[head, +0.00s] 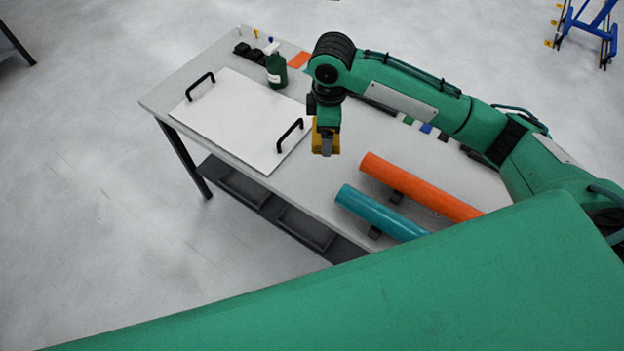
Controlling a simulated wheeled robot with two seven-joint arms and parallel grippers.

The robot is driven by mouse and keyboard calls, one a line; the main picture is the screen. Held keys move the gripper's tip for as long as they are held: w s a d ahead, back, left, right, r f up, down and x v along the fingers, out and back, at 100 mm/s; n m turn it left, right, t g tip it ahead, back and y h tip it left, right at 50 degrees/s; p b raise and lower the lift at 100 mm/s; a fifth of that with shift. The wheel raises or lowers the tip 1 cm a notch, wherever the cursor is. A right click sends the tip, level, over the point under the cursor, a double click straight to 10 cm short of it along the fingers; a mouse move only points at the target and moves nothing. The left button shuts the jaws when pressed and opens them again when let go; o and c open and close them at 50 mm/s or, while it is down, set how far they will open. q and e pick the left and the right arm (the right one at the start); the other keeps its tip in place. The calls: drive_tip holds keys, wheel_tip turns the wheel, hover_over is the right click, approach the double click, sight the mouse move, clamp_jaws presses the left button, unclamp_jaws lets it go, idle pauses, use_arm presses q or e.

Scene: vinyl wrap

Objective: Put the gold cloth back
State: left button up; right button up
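The gold cloth (318,138) shows as a small yellow block-like shape at the end of my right arm. My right gripper (326,148) comes in from the right and points down above the table, between the white board and the teal roll. Its grey finger lies against the gold cloth, and it appears shut on it. The far side of the cloth is hidden. My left gripper is not in view.
A white board (235,118) with two black handles lies on the table (165,92). An orange roll (420,187) and a teal roll (380,212) rest at the right. Small coloured tools lie along the back edge.

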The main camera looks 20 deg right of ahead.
drive_tip(key=w+n, duration=0.1)
drive_tip(key=n, duration=0.1)
drive_tip(key=w+a+f+n, duration=0.1)
drive_tip(key=n, duration=0.1)
drive_tip(key=w+f+n+b, duration=0.1)
drive_tip(key=n, duration=0.1)
drive_tip(key=shift+a+n, duration=0.25)
drive_tip(key=shift+n, duration=0.15)
drive_tip(key=w+f+n, duration=0.1)
drive_tip(key=n, duration=0.3)
drive_tip(key=p, duration=0.3)
approach(312, 179)
drive_tip(key=shift+n, duration=0.3)
drive_tip(key=f, duration=0.6)
drive_tip(key=shift+w, duration=0.2)
drive_tip(key=shift+f, duration=0.15)
